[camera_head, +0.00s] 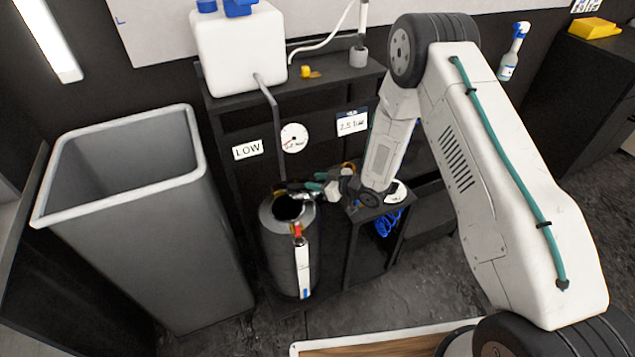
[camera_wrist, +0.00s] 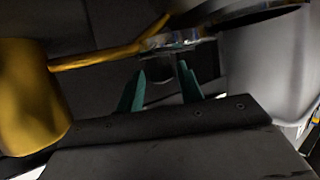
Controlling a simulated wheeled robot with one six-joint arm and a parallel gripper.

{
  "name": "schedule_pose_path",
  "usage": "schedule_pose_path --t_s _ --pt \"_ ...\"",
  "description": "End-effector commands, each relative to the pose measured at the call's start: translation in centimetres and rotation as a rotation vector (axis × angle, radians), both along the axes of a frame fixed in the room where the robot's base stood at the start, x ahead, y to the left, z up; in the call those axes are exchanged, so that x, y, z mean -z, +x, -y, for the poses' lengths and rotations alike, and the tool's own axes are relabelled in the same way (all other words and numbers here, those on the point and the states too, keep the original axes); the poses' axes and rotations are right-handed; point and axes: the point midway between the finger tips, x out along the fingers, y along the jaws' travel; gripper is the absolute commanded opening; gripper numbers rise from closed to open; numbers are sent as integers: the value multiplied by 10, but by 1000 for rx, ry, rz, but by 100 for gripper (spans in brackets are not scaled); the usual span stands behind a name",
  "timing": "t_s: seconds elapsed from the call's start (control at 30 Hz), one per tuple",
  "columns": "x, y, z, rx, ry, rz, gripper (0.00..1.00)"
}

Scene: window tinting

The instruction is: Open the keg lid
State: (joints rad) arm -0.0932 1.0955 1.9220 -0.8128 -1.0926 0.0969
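The keg (camera_head: 277,255) is a dark grey cylinder with a lighter shoulder, standing upright on the floor below the shelf. Its round top (camera_head: 288,209) looks black inside a grey rim; I cannot tell whether this is the lid or an opening. My gripper (camera_head: 314,184) is at the back right of the keg's top, beside a metal fitting (camera_head: 290,189). In the wrist view, my gripper's two teal fingers (camera_wrist: 163,88) stand apart. A metal piece (camera_wrist: 178,42) lies just beyond them, under a dark round edge. I see no firm hold on it.
In the wrist view, a yellow cylinder with a yellow rod (camera_wrist: 95,60) is close on the left. A large grey bin (camera_head: 150,220) stands left of the keg. A white tank (camera_head: 240,50) sits on the shelf, above a LOW sign (camera_head: 248,149) and gauge (camera_head: 294,138).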

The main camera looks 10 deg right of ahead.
Motion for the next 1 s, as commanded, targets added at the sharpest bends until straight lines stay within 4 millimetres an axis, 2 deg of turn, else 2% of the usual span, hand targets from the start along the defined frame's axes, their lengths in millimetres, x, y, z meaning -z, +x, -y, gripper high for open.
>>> schedule_pose_path --t_s 0.33,0.8,1.0 --pt "-1 -2 2 -1 -1 -1 44" --pt "-27 -42 51 1 0 0 44" --pt "-30 -47 55 -1 -1 -1 44"
